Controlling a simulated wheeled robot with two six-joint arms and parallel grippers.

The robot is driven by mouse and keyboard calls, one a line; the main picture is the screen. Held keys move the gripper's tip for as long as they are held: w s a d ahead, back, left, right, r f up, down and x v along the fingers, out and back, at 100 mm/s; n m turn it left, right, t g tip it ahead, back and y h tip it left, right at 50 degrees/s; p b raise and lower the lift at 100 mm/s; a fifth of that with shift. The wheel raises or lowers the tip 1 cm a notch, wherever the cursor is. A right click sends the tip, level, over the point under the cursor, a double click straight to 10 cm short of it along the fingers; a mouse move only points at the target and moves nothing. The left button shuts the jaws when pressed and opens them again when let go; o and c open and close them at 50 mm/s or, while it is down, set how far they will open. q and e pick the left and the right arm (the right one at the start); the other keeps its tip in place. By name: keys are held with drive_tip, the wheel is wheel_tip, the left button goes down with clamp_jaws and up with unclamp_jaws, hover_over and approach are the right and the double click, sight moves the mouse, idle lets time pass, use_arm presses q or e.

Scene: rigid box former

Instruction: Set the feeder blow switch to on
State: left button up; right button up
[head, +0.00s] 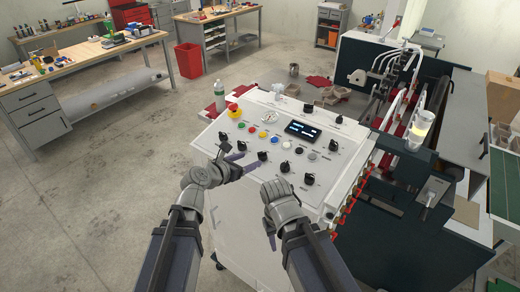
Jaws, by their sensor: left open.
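The white control panel (203,142) carries several black rotary switches, coloured buttons and a dark display (302,131). The labels are too small to read, so I cannot tell which knob is the feeder blow switch. My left gripper (243,163) is open and empty over the panel's lower left part. Its fingers point right, close to a black knob (262,156); I cannot tell whether they touch it. My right gripper (271,238) is at the panel's front edge, low and mostly hidden behind its own wrist. Its jaws cannot be made out.
A green-labelled bottle (219,96) and a yellow-red emergency stop (234,111) are at the panel's back left. The box-forming machine (400,190) adjoins on the right, with a cup (419,130) on it. Workbenches and a red bin (189,61) stand farther back. Floor on the left is clear.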

sight(261, 155)
use_arm(q)
drive_tip(key=b+x, duration=0.3)
drive_tip(key=x, duration=0.5)
drive_tip(key=shift+c, duration=0.7)
clamp_jaws()
